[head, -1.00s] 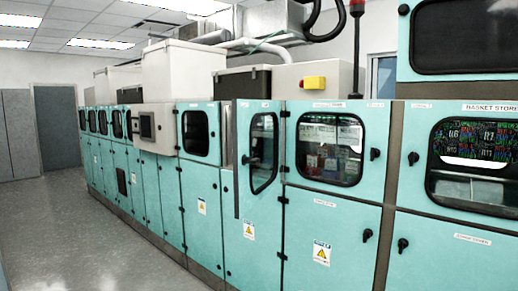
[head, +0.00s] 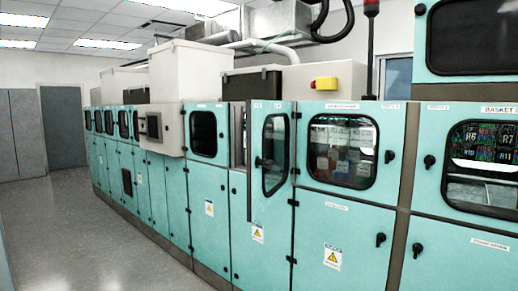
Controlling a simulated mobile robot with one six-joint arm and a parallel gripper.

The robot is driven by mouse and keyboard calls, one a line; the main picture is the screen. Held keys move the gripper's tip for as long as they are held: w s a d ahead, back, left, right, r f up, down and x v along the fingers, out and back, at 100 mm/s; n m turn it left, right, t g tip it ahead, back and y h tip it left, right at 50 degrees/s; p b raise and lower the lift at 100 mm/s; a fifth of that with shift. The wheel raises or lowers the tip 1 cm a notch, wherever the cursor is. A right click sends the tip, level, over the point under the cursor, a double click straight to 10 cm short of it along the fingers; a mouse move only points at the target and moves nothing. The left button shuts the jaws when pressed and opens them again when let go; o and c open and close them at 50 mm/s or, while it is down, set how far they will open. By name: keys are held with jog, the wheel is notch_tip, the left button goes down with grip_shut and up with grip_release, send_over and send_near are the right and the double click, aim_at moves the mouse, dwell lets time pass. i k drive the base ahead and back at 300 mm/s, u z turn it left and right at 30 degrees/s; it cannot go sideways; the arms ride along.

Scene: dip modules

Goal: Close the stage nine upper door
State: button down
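A long row of teal machine cabinets fills the view. One upper door (head: 275,152) near the middle stands swung out from its opening, with a narrow dark-framed window and a black handle on its left edge. My gripper is not in view.
Lower doors with warning stickers (head: 333,257) and black handles look shut. A grey control box (head: 160,128) juts out from the row further left. The grey floor (head: 100,235) in front of the row is clear at the left.

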aim_at(274, 145)
jog(key=u, duration=0.05)
jog(key=i, duration=0.95)
jog(key=z, duration=0.05)
